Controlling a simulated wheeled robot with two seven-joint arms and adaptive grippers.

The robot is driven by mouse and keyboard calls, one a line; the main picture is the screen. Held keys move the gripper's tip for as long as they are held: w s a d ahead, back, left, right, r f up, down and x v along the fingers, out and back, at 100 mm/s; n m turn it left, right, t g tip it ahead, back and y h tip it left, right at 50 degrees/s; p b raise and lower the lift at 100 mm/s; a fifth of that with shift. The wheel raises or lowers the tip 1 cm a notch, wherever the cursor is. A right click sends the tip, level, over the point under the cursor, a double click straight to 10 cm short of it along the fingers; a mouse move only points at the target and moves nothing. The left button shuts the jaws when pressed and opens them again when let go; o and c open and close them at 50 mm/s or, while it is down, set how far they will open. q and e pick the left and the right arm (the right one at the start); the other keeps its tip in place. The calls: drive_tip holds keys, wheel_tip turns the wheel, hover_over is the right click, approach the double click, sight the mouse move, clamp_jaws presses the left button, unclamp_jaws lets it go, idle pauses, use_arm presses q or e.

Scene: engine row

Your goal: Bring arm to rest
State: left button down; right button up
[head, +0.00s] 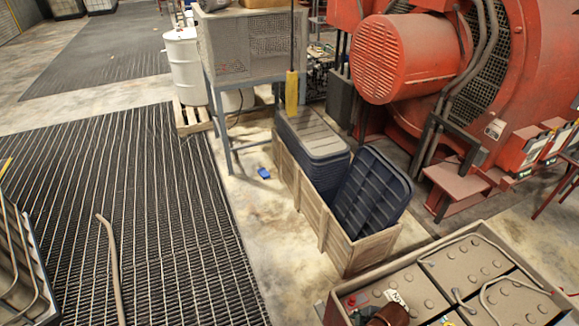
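Neither of my grippers shows in the head view, and I see no arm that I can be sure is mine. The task names no object apart from the arm.
A wooden crate (318,215) with dark blue lids (372,195) stands mid-floor, a small blue object (263,173) left of it. A battery box (490,278) fills the lower right. Red machinery (405,58) stands behind. A white drum (185,65) and grated floor (150,200) lie left.

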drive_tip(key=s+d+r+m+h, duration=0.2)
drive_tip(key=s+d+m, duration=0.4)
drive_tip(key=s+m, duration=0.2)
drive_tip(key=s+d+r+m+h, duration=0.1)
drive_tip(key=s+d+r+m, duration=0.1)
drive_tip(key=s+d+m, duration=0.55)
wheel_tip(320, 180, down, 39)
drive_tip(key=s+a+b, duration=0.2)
drive_tip(key=b, duration=0.9)
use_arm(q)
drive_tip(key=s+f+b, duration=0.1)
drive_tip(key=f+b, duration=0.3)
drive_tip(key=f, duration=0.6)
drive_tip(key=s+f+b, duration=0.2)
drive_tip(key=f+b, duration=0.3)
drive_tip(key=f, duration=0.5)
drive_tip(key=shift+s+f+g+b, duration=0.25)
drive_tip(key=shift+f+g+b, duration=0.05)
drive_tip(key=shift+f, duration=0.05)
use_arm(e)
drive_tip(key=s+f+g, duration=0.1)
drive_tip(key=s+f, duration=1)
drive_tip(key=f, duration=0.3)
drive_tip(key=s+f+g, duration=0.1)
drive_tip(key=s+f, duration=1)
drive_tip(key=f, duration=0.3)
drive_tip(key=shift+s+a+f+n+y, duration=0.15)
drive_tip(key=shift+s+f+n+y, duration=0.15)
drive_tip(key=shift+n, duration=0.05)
